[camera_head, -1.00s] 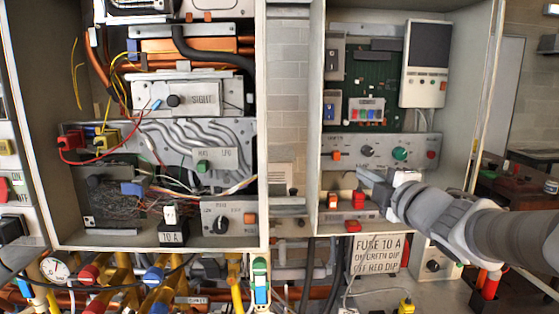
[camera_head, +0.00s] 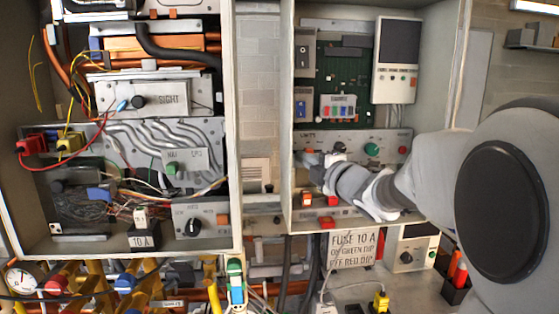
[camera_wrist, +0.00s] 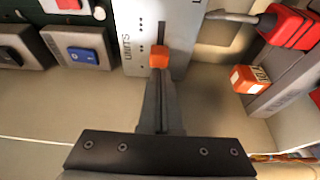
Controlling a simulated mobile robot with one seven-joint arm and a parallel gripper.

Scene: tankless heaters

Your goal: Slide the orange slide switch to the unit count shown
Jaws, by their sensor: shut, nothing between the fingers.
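The orange slide switch (camera_wrist: 159,57) sits in a slot on a grey panel lettered UNITS (camera_wrist: 128,50), with small dot marks beside the slot. It also shows in the head view (camera_head: 307,151), partly hidden by my gripper. My gripper (camera_wrist: 160,80) is shut and empty, its fingertips right at the orange switch. I cannot tell whether they touch it. In the head view my gripper (camera_head: 312,160) is in front of the panel's left part, low in the right cabinet.
A green knob (camera_head: 372,150) and red button (camera_head: 403,150) are on the same panel. Red and orange blocks (camera_head: 306,199) sit below. The cabinet's side wall (camera_head: 440,80) stands to the right. A blue rocker switch (camera_wrist: 83,56) is left in the wrist view.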

